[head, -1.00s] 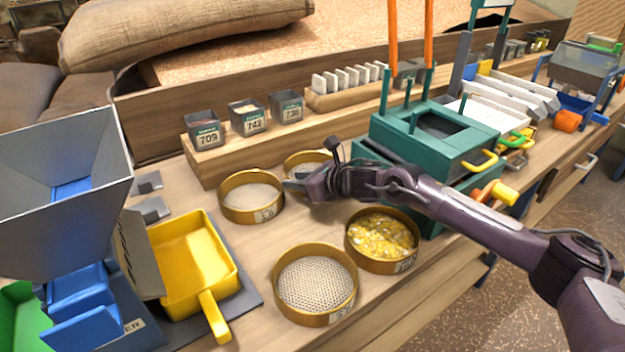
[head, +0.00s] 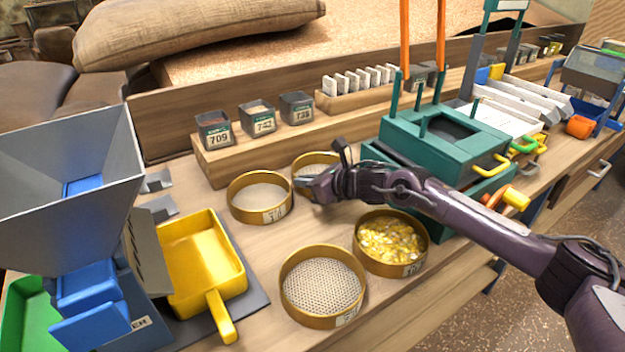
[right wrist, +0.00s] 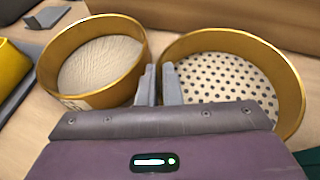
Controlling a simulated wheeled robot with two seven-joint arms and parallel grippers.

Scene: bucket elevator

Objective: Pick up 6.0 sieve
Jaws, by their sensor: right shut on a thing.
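The sieves are round, with brass-coloured rims. My right gripper (head: 302,184) is shut on the near-left wall of the back sieve (head: 316,159), one finger inside and one outside. In the right wrist view this sieve (right wrist: 286,72) has a plate with round dark holes; its label is hidden, so I cannot confirm it is the 6.0. It appears to rest on the bench. A fine-mesh sieve (head: 262,196) stands close on the left. A perforated sieve (head: 322,284) is in front, and another sieve (head: 391,262) holds yellow material. Their labels are too blurred to read surely. My left gripper is out of view.
A wooden step with sample cups (head: 256,119) stands behind the sieves. A teal machine (head: 445,140) is to the right, close to my arm. A yellow scoop tray (head: 200,265) and a grey hopper (head: 75,165) are at left. Bare bench lies between the sieves.

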